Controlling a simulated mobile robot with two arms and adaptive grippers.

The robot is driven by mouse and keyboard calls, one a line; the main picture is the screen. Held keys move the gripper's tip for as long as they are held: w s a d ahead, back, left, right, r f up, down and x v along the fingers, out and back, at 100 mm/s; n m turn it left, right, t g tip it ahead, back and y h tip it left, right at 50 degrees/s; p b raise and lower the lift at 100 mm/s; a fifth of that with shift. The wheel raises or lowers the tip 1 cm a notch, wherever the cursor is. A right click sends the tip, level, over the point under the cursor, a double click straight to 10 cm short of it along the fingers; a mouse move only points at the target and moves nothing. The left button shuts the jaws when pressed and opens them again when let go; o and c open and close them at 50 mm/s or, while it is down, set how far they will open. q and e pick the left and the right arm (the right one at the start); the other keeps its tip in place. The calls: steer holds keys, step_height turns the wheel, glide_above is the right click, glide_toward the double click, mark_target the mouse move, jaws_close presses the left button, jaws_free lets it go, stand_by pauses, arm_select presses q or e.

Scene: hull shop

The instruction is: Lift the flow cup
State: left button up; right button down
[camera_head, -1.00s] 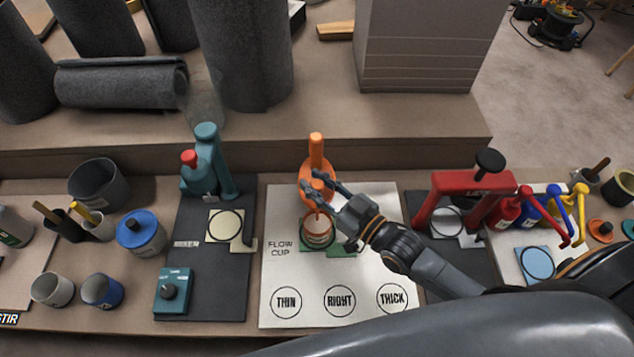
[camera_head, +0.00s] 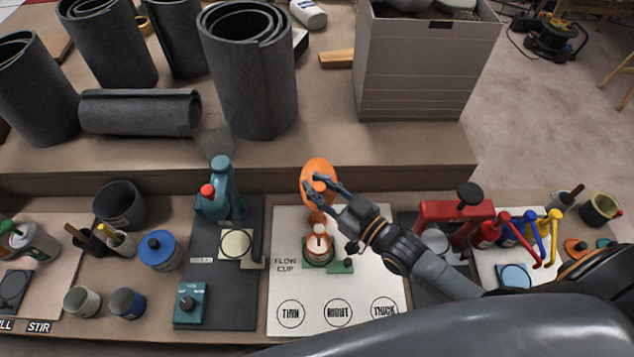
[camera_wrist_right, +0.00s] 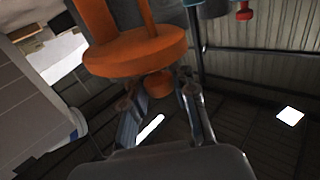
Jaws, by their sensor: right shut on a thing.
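The orange flow cup (camera_head: 318,170) is in the middle of the head view, above and behind a jar with an orange-brown body (camera_head: 319,250) on a green base. My right gripper (camera_head: 322,186) reaches in from the right and is shut on the flow cup. In the right wrist view, the cup (camera_wrist_right: 135,52) shows a broad orange disc with upright orange parts, and a small knob sits between my gripper's fingers (camera_wrist_right: 160,100). The cup looks raised over the white mat, but its exact height is hard to tell. My left gripper is not in view.
The white mat (camera_head: 285,265) carries THIN, RIGHT and THICK circles. A teal stand (camera_head: 222,190) is to the left, and a red press (camera_head: 455,210) to the right.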

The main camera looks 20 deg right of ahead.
steer(key=shift+r, duration=0.2)
steer(key=c, duration=1.5)
jaws_free()
steer(key=o, duration=0.4)
steer(key=shift+s, duration=0.1)
steer(key=shift+s+d, duration=0.15)
steer(key=v, duration=1.2)
steer(key=shift+f, duration=0.1)
